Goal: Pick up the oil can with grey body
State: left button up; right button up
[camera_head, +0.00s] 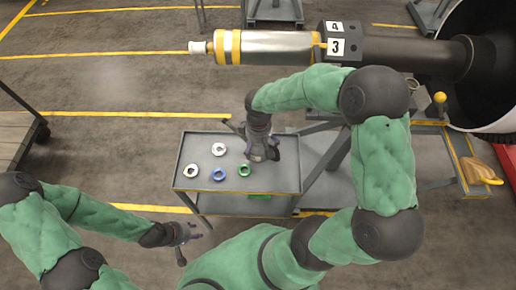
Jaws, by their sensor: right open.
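I cannot make out an oil can with a grey body. One may be hidden under my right gripper. My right gripper (264,152) points down over the right part of the grey cart top (285,180), close to the green ring. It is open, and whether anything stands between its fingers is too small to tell. My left gripper (188,244) is at the lower left, in front of the cart and apart from it. Its fingers look spread, with nothing visible between them.
On the cart lie a white ring (219,149), a white-and-yellow ring (192,171), a blue ring (218,174) and a green ring (244,170). A large rotor shaft (390,50) lies behind. A yellow-edged stand (460,160) is at right. Floor left of the cart is clear.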

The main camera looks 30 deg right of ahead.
jog(key=c, duration=1.4)
jog(key=shift+r, duration=0.45)
notch_tip(320, 180, up, 2)
jog(key=shift+r+p, duration=0.2)
jog(key=shift+p, duration=0.5)
jog(key=s+a+r+p, duration=0.3)
jog(key=a+r+p, duration=0.2)
jog(key=a+r, duration=0.4)
jog(key=a, duration=0.4)
jog(key=shift+s+a+r, duration=0.2)
jog(key=shift+a+r, duration=0.1)
jog(key=shift+r, duration=0.1)
